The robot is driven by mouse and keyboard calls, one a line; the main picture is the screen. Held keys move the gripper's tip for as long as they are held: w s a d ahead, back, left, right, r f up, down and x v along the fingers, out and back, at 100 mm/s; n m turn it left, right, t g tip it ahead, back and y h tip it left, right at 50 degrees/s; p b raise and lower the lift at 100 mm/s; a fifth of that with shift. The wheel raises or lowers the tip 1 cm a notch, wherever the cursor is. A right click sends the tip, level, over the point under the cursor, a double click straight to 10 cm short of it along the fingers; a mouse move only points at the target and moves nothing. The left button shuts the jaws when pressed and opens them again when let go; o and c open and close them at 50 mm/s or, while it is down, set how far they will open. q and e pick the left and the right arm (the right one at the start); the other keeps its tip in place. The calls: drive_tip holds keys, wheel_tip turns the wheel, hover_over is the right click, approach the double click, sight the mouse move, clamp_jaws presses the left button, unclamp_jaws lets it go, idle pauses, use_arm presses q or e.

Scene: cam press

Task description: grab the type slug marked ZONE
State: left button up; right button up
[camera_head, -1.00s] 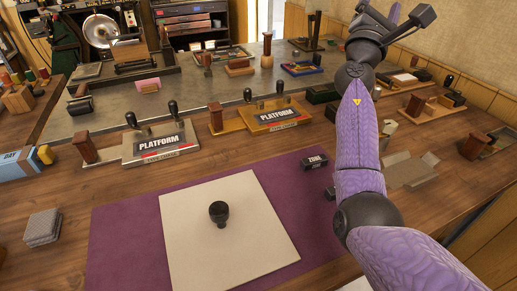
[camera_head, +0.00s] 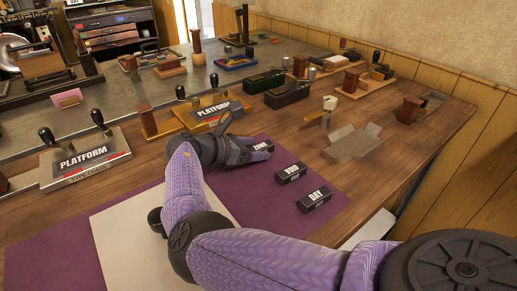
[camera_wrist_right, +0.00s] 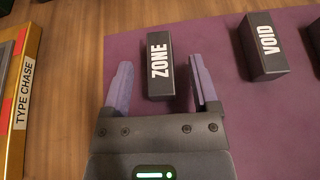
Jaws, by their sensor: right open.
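The type slug marked ZONE (camera_head: 260,147) is a small black block with white letters on the purple mat (camera_head: 50,250). In the right wrist view the ZONE slug (camera_wrist_right: 159,65) lies ahead of and partly between the open fingers of my right gripper (camera_wrist_right: 160,90). A gap shows on both sides of it. In the head view my right gripper (camera_head: 248,151) is low over the mat at the slug and covers part of it. My left gripper is not in view.
The VOID slug (camera_head: 291,174) and the DAY slug (camera_head: 314,199) stand right of ZONE on the mat. A grey metal holder (camera_head: 352,145) is to the right. A pale board (camera_head: 120,240) lies on the mat.

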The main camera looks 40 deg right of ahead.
drive_tip(key=shift+d, duration=0.2)
clamp_jaws()
idle(0.4)
